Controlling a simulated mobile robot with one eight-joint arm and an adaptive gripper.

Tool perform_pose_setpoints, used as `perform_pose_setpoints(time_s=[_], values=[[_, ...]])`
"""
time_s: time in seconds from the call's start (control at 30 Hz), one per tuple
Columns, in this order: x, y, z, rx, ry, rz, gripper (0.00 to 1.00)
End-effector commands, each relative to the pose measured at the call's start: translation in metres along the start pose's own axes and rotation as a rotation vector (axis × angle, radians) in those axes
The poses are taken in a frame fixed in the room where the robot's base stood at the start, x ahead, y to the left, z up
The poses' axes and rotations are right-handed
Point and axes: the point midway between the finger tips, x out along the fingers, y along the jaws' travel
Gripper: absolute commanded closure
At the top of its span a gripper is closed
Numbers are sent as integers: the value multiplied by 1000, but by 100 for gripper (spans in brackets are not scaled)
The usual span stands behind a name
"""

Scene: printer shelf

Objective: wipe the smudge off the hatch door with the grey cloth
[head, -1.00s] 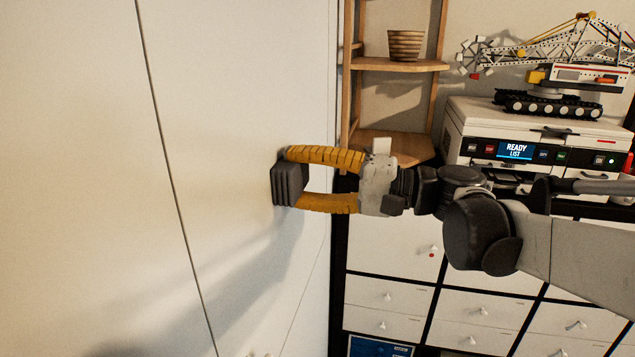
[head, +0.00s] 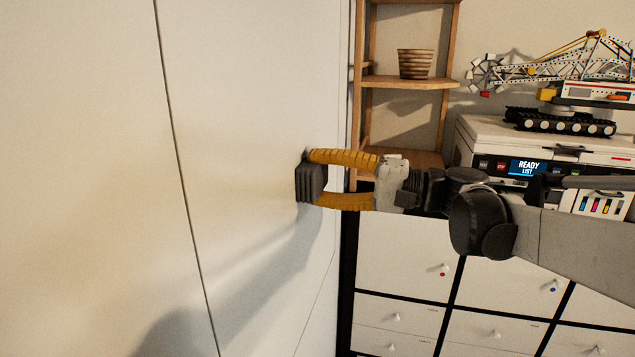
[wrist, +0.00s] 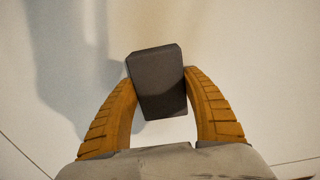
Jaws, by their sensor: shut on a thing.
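My gripper (head: 322,184) has its yellow fingers shut on the grey cloth (head: 307,183), a dark, folded block, in front of a large white door panel (head: 260,100). The cloth is at or very near the panel's surface; I cannot tell whether it presses on it. In the wrist view the cloth (wrist: 157,82) sits tilted between the fingertips of my gripper (wrist: 158,85), with the pale panel (wrist: 235,40) behind it.
A wooden shelf (head: 410,83) with a ribbed pot (head: 415,63) stands right of the panel. A printer (head: 500,140) with a toy crane (head: 560,90) on top sits further right, above white drawers (head: 400,260). A dark seam (head: 180,180) runs down the panel.

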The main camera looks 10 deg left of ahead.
Motion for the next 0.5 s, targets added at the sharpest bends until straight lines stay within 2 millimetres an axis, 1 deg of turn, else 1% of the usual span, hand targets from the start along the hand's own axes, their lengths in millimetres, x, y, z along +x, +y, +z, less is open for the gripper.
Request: perform_pose_setpoints(time_s=[0.03, 0.2, 0.37, 0.5], values=[[1, 1, -6, 0, 0, 0, 68], [2, 1, -20, 0, 0, 0, 68], [-1, 1, -22, 0, 0, 0, 68], [0, 1, -17, 0, -1, 0, 68]])
